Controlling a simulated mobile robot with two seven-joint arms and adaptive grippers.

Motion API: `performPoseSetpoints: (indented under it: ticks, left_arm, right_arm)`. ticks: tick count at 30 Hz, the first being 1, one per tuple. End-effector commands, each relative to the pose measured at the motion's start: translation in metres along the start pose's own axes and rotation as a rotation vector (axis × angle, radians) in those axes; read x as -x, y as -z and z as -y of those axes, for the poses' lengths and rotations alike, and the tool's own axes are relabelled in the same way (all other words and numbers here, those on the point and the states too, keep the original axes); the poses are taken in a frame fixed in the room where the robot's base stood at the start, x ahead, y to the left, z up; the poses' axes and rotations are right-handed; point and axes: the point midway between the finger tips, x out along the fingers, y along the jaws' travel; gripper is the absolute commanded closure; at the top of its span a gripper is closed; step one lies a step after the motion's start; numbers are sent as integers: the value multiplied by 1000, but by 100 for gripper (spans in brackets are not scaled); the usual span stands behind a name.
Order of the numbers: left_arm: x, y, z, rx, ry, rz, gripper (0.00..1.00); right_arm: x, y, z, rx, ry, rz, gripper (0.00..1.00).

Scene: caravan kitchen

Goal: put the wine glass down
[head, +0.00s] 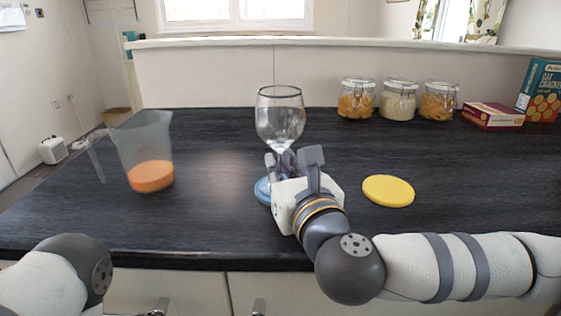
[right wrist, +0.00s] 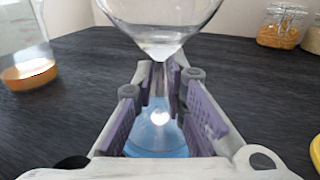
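The clear wine glass (head: 280,115) stands upright over the black counter, its bowl above my right gripper (head: 290,165). In the right wrist view the purple-padded fingers (right wrist: 161,88) close in on both sides of the glass stem (right wrist: 159,100). A blue round coaster (head: 262,190) lies under the gripper, partly hidden by it. It also shows below the stem in the right wrist view (right wrist: 158,147). The foot of the glass is hidden in the head view, and I cannot tell whether it touches the coaster. My left gripper is out of view.
A measuring jug (head: 146,140) with orange liquid stands to the left. A yellow round coaster (head: 388,191) lies right of my gripper. Several jars (head: 398,100) and boxes (head: 492,116) stand at the back right. The counter between jug and glass is clear.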

Motion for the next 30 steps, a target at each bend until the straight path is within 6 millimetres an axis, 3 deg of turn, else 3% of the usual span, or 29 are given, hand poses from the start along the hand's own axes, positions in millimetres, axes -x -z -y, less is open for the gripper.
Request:
performPoseSetpoints:
  ticks: [12, 23, 27, 30]
  left_arm:
    - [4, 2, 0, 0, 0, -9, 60]
    - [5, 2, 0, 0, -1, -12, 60]
    - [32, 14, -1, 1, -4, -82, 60]
    - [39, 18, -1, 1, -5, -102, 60]
  right_arm:
    - [4, -7, 0, 1, -1, 3, 75]
    - [87, -5, -1, 0, -3, 1, 75]
    - [111, -15, 0, 7, 2, 13, 75]
    - [119, -12, 0, 5, 1, 11, 75]
